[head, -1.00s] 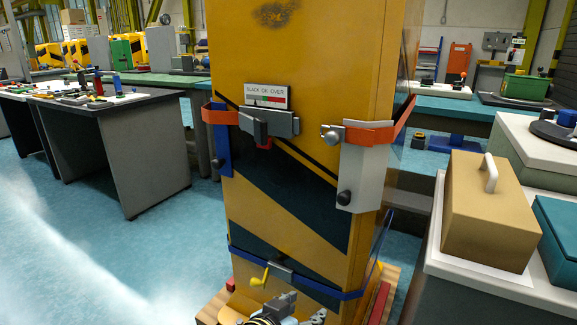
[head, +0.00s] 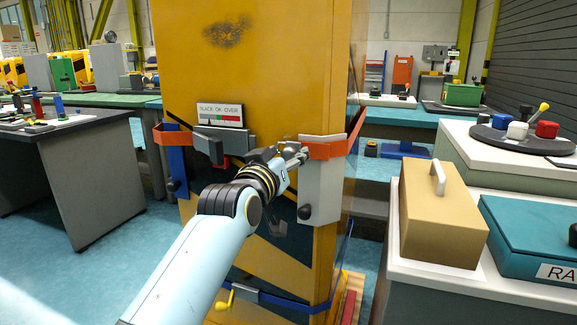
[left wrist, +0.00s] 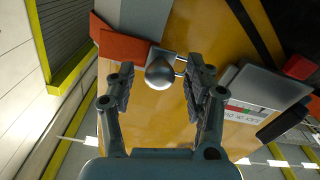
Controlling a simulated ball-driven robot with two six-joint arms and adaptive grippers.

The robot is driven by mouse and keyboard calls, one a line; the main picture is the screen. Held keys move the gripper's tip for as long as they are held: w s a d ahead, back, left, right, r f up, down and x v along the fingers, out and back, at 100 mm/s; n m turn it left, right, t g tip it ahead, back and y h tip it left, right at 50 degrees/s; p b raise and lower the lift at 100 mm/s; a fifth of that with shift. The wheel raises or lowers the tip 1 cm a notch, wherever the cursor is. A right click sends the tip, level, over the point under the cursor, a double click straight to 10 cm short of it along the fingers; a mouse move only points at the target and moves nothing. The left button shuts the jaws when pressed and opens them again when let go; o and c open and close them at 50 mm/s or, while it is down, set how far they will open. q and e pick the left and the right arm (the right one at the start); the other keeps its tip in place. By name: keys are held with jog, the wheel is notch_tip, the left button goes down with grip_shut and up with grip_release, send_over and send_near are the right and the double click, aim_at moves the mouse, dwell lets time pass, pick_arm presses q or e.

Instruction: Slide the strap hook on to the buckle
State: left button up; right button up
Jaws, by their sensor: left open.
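The strap hook (left wrist: 180,67) is a small metal loop with a round metal knob (left wrist: 160,71), at the end of the right orange strap (head: 322,150). The grey buckle (head: 236,143) is on the left orange strap (head: 166,136), beneath the slack gauge; it also shows in the left wrist view (left wrist: 262,88). A gap separates hook and buckle on the yellow cabinet's front. My left gripper (head: 298,154) is at the hook, hiding part of it. In the left wrist view its open fingers (left wrist: 163,84) stand either side of the knob; contact cannot be told. My right gripper is out of view.
The yellow cabinet (head: 255,75) stands close in front. A grey corner plate (head: 318,190) with a black knob sits under the right strap. A blue strap (head: 290,301) with a yellow lever runs lower down. A bench with a tan box (head: 440,220) is at right.

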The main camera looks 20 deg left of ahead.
pick_arm(q)
jog(key=shift+w, duration=0.7)
jog(key=c, duration=1.1)
